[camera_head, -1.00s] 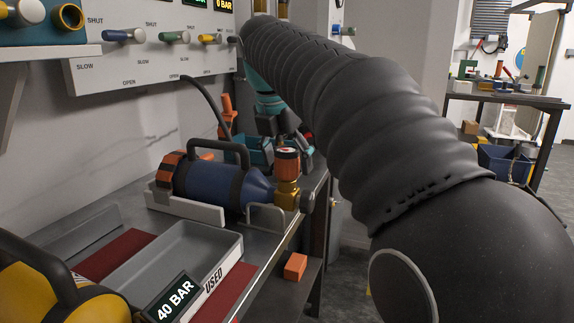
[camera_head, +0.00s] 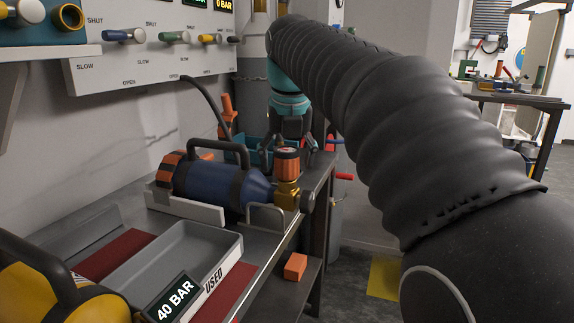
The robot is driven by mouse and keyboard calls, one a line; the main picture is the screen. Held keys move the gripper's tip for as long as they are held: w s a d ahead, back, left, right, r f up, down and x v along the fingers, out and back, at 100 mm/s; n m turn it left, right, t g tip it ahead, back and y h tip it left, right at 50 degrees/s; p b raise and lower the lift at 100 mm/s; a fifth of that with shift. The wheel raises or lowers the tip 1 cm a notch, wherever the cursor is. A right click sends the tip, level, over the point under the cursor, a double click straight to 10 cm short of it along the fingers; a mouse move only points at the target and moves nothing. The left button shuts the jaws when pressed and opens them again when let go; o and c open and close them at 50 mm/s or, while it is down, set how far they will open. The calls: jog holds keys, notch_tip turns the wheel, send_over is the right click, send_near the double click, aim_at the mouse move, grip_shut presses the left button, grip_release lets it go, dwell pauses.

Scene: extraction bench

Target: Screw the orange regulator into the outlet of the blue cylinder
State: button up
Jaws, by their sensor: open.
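The blue cylinder (camera_head: 211,183) lies on its side in a light cradle on the bench, with a black carrying handle on top. At its right end stands a brass fitting (camera_head: 287,194) with an orange ribbed cap (camera_head: 287,163) on top. I cannot tell whether this orange cap is part of the regulator. Another upright orange piece (camera_head: 227,110) stands farther back near the wall. My gripper (camera_head: 290,146) points down with open fingers, behind and above the orange cap in the picture. I see nothing between its fingers, but the cap hides part of the space.
A grey tray marked USED (camera_head: 188,258) and a yellow cylinder (camera_head: 65,290) are at the front left. A wall panel (camera_head: 150,60) with several valve knobs is behind. A teal holder (camera_head: 262,155) sits behind the cylinder. An orange block (camera_head: 295,266) lies on a lower shelf.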

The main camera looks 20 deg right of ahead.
jog(key=c, duration=1.3)
jog(key=m+h, duration=0.1)
jog(key=m, duration=0.3)
jog(key=shift+m, duration=0.3)
jog(key=o, duration=1.4)
jog(key=shift+c, duration=0.2)
jog(key=shift+r, duration=0.1)
